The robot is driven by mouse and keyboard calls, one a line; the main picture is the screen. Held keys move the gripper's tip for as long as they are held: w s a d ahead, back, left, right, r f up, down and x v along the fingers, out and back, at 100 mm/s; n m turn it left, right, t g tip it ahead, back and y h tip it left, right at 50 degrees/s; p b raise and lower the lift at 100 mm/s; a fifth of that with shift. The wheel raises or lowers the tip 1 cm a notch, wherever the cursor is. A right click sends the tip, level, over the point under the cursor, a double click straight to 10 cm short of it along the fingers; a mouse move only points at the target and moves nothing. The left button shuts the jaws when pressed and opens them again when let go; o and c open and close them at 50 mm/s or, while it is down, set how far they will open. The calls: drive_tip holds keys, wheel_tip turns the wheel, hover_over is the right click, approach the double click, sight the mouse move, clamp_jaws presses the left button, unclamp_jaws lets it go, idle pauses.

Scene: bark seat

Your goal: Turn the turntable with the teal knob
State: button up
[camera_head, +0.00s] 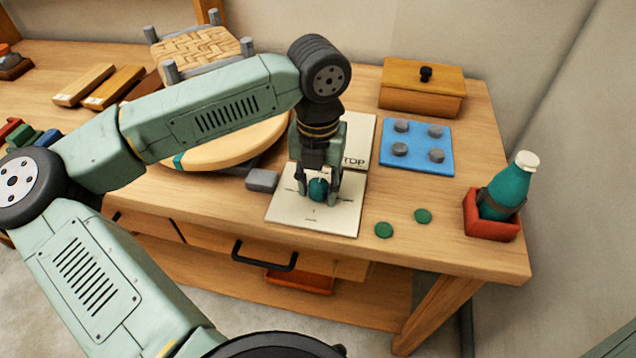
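The round wooden turntable (235,150) lies on the bench, partly hidden behind my arm. A short teal stripe (178,161) marks its front left edge. My gripper (319,190) points down over a white sheet with dark marks (290,215), right of the turntable. A round teal knob (318,189) shows between its two fingers. I cannot tell whether the fingers touch the knob, or whether the knob rests on the sheet or is raised. Any link between knob and turntable is not visible.
A small grey block (262,180) sits between turntable and sheet. A card marked TOP (358,145) and a blue plate with grey studs (416,158) lie behind. Right are green discs (383,230), a lidded wooden box (422,100) and a teal bottle (507,186) in a red holder (490,228).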

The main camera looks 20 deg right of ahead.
drive_tip(key=c, duration=0.7)
drive_tip(key=shift+f+m+b, duration=0.1)
drive_tip(key=shift+m+b, duration=0.2)
drive_tip(key=shift+b, duration=0.2)
drive_tip(key=m+b, duration=0.1)
drive_tip(key=b, duration=0.1)
drive_tip(key=shift+f+m+b, duration=0.2)
drive_tip(key=shift+m+b, duration=0.1)
drive_tip(key=shift+b, duration=0.05)
drive_tip(key=m+b, duration=0.4)
drive_tip(key=shift+w, duration=0.1)
drive_tip(key=m+b, duration=0.1)
drive_tip(key=m, duration=0.2)
drive_tip(key=m+b, duration=0.2)
drive_tip(key=shift+r+m, duration=0.2)
drive_tip(key=shift+m, duration=0.2)
drive_tip(key=m+b, duration=0.1)
drive_tip(key=m, duration=0.4)
drive_tip(key=shift+w+m+b, duration=0.2)
drive_tip(key=shift+m+b, duration=0.1)
drive_tip(key=shift+b, duration=0.1)
drive_tip(key=shift+r, duration=0.1)
